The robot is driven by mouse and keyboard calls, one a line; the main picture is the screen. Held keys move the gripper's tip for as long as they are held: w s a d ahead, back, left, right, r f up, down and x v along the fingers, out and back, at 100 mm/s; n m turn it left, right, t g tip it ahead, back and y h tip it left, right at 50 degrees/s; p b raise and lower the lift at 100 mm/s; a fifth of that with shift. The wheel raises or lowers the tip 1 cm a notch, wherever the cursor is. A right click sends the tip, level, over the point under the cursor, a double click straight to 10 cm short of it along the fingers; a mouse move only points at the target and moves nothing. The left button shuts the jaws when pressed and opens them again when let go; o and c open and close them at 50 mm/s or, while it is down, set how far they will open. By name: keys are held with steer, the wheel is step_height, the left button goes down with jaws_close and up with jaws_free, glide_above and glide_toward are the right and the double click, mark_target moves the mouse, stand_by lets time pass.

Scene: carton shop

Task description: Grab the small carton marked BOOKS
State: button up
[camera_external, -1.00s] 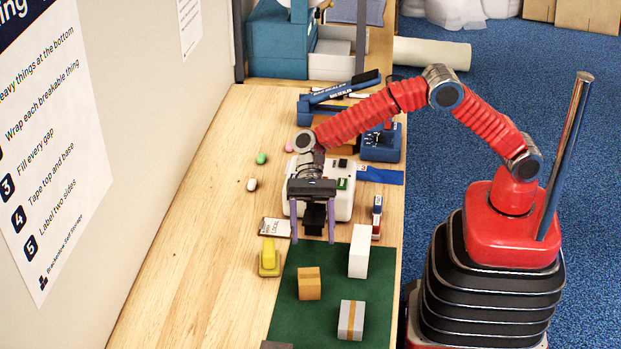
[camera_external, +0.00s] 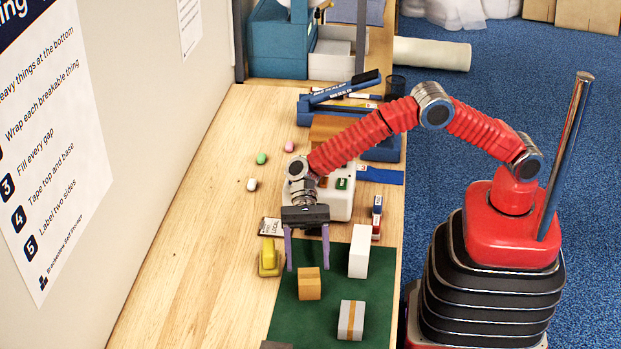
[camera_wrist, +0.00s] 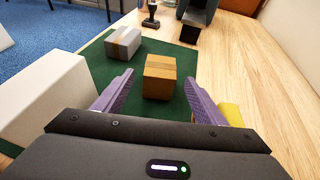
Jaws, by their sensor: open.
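On the green mat (camera_external: 287,325) stand three boxes: a small brown carton (camera_external: 309,284), a grey carton with tan tape (camera_external: 344,318) and a tall white box (camera_external: 358,252). I can read no BOOKS mark on any of them. My gripper (camera_external: 307,264) is open and empty, fingers pointing down, just behind and above the brown carton. In the wrist view, the brown carton (camera_wrist: 160,77) shows ahead between the two purple fingertips of my gripper (camera_wrist: 159,80). The grey carton (camera_wrist: 123,42) is farther off to the left, and the white box (camera_wrist: 45,95) is near on the left.
A yellow object (camera_external: 269,257) stands left of my gripper, close to the mat. A card (camera_external: 273,226) and a red-and-white block (camera_external: 377,217) lie behind the mat. A white device (camera_external: 340,205) sits under my arm. The wooden table is clear at the front left.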

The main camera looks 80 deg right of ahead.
mark_target(310, 293)
steer(key=shift+x, duration=2.25)
steer(key=shift+x, duration=2.75)
steer(key=shift+c, duration=0.5)
steer(key=c, duration=1)
